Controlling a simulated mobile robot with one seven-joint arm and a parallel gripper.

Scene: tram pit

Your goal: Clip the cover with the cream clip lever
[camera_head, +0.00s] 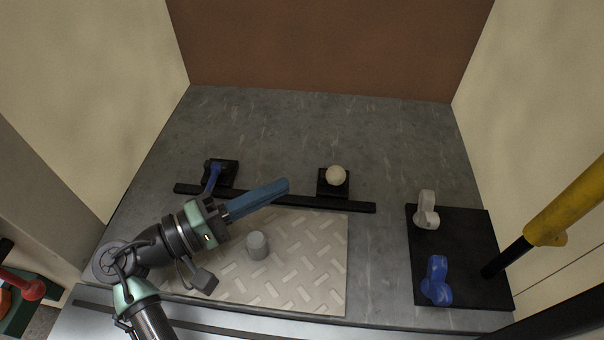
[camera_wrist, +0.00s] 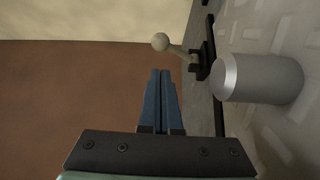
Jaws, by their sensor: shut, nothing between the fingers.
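The cream clip lever (camera_head: 336,175) has a round cream ball on a black base behind the black bar. In the wrist view its ball (camera_wrist: 160,42) tops a thin stem rising from a black bracket. The cover (camera_head: 310,265) is a pale tread plate with a grey cylindrical knob (camera_head: 257,246), lying flat in front of the bar. My gripper (camera_head: 286,184) has long blue fingers, shut and empty, above the bar and left of the cream lever. In the wrist view the fingertips (camera_wrist: 161,72) point toward the cream ball and look apart from it.
A blue lever (camera_head: 214,175) stands on a black base at the bar's left part, close to my arm. A black mat (camera_head: 465,240) at right holds a whitish piece (camera_head: 427,210) and a blue piece (camera_head: 437,280). A yellow pole (camera_head: 570,207) reaches in from the right. The floor behind is clear.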

